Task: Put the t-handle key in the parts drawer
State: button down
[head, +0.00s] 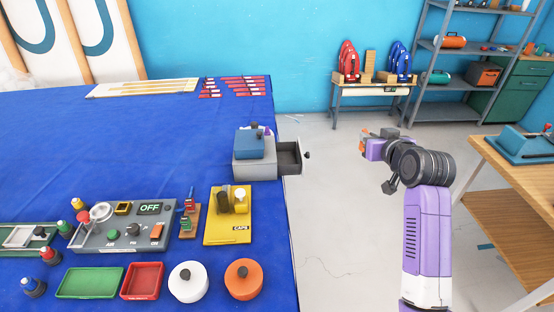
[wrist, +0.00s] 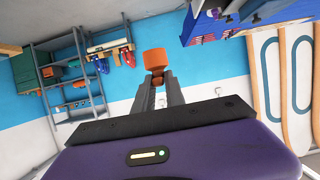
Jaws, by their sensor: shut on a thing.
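The parts drawer (head: 289,158) is pulled open from the right side of a small grey cabinet (head: 255,171) at the right edge of the blue table. It juts out past the table edge, and its dark inside looks empty from here. My gripper (head: 366,146) is over the floor, to the right of the drawer and apart from it. In the wrist view my gripper (wrist: 159,88) is shut on an orange piece (wrist: 154,60), which I take to be the t-handle key. Its block-like end sticks out beyond the fingertips. Its full shape is hidden.
A blue block with knobs (head: 250,146) sits on the cabinet. A yellow caps board (head: 227,232), a grey switch panel (head: 125,228) and trays fill the table's near part. A wooden bench (head: 515,165) stands at right. Floor between table and arm is clear.

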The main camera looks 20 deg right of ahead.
aim_at(289, 162)
jog(key=i+j, duration=0.7)
jog(key=i+l, duration=0.1)
jog(key=i, duration=0.25)
